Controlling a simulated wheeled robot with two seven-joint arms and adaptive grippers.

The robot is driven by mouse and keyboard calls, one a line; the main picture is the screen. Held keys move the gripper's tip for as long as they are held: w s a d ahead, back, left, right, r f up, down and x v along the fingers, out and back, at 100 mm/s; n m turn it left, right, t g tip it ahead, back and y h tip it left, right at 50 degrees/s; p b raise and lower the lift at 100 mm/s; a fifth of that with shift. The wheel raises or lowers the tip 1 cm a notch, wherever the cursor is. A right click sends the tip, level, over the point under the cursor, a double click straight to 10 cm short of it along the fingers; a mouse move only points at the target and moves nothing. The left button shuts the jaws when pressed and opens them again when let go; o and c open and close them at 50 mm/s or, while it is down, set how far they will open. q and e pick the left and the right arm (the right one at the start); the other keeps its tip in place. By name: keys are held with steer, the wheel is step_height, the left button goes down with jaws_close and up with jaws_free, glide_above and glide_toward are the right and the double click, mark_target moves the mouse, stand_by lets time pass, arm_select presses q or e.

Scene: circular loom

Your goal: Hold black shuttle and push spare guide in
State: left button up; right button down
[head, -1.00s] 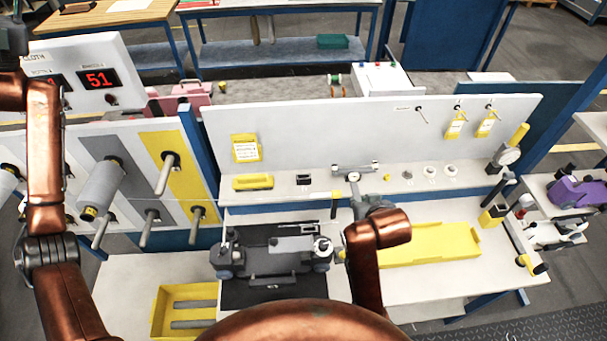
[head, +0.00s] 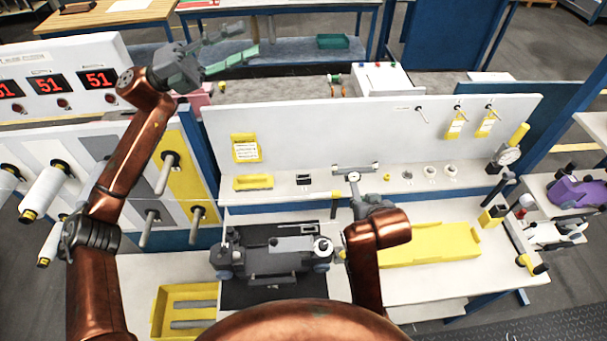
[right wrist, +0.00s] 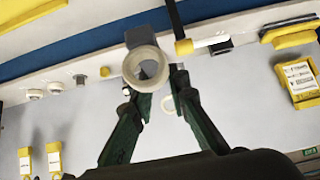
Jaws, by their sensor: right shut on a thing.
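The black shuttle (head: 272,257) lies on a dark mat on the bench, with a pale ring at its right end. My right gripper (right wrist: 155,82) is shut on a pale ring-shaped piece, seemingly the spare guide (right wrist: 133,72), which also shows in the head view (head: 353,177). It holds the ring behind and to the right of the shuttle, apart from it. My right forearm hides part of the bench there. My left gripper (head: 248,42) is raised at the upper left, far from the shuttle. Its fingers are blurred but spread, with nothing seen between them.
A yellow tray (head: 430,245) lies right of my right arm, and a yellow bin (head: 160,318) left of the mat (head: 245,297). Small round parts (head: 430,171) stand on the back shelf. Pegs (head: 165,175) and spools (head: 45,190) stick out at left.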

arm_select(q)
steer(key=s+d+f+m+g+y, duration=0.1)
steer(key=s+d+f+g+y, duration=0.15)
steer(key=s+d+f, duration=0.4)
steer(key=s+d+f+m+g+y, duration=0.2)
steer(key=s+d+f+y, duration=0.15)
steer(key=d+f, duration=0.55)
steer(key=s+d+f+m+g+y, duration=0.1)
steer(key=s+f+m+y, duration=0.1)
steer(key=s+f+y, duration=0.5)
steer(key=s+d+f+m+g+y, duration=0.15)
steer(key=s+f, duration=0.25)
steer(key=f, duration=0.6)
steer(key=m+t+y, duration=0.8)
steer(key=y, duration=0.4)
glide_toward(260, 282)
steer(key=x, duration=1)
steer(key=shift+a+f, duration=0.1)
steer(key=shift+f, duration=0.25)
jaws_close()
